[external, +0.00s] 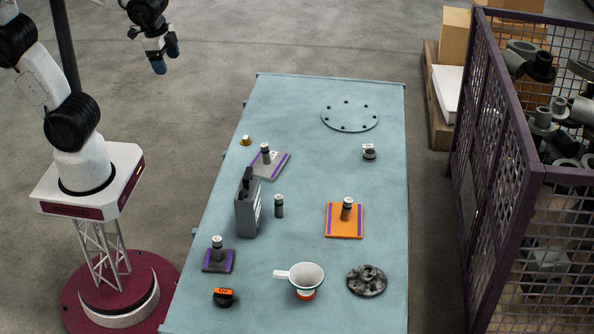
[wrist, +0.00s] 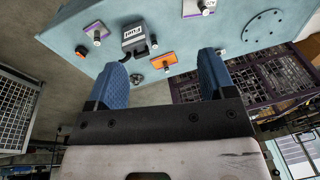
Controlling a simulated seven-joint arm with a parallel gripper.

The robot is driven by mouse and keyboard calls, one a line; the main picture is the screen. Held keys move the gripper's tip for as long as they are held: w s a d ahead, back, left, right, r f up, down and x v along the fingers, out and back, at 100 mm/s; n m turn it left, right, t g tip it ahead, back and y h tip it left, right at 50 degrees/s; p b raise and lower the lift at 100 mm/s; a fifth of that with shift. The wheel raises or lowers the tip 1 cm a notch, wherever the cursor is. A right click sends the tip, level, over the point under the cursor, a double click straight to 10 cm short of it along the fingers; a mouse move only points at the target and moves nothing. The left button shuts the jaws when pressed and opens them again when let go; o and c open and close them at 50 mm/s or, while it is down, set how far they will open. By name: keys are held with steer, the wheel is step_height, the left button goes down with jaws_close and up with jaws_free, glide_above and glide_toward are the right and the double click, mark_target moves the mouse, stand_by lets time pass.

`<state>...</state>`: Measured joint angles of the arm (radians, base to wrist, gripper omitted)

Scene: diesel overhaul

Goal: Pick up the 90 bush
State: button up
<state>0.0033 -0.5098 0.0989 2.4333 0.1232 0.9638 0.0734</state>
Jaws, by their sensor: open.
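Several small dark cylindrical bushes with pale tops are on the blue table, and I cannot read a 90 on any. One bush (external: 279,206) stands alone mid-table. One (external: 347,207) is on an orange plate (external: 335,229), one (external: 265,152) on a grey plate (external: 270,171), and one (external: 217,243) on a dark plate (external: 213,266). A short round part (external: 369,153) with a pale label sits at the right. My gripper (external: 165,58) is open and empty, high beyond the table's left side. Its blue fingers (wrist: 163,74) show apart in the wrist view.
A grey case (external: 247,209) stands upright close beside the lone bush. A mesh cage (external: 500,190) stands right of the table.

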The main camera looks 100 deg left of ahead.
steer(key=w+a+f+m+g+y, duration=0.1)
steer(key=w+a+f+m+y, duration=0.2)
steer(key=w, duration=0.9)
steer(key=w+a+f+m+g+y, duration=0.15)
steer(key=w+a+f, duration=0.3)
steer(key=w, duration=0.65)
steer(key=w+a+f+m+y, duration=0.2)
steer(key=w+a+f+m, duration=0.2)
steer(key=w, duration=0.8)
steer(key=w+a+f+m+y, duration=0.3)
steer(key=w+a+f+m, duration=0.1)
steer(key=w+f, duration=1)
steer(key=m+t+y, duration=0.2)
steer(key=m+y, duration=0.1)
steer(key=m, duration=0.2)
glide_toward(366, 151)
steer(key=shift+w+r, duration=0.1)
steer(key=shift+x, duration=1.35)
steer(key=shift+x, duration=2.55)
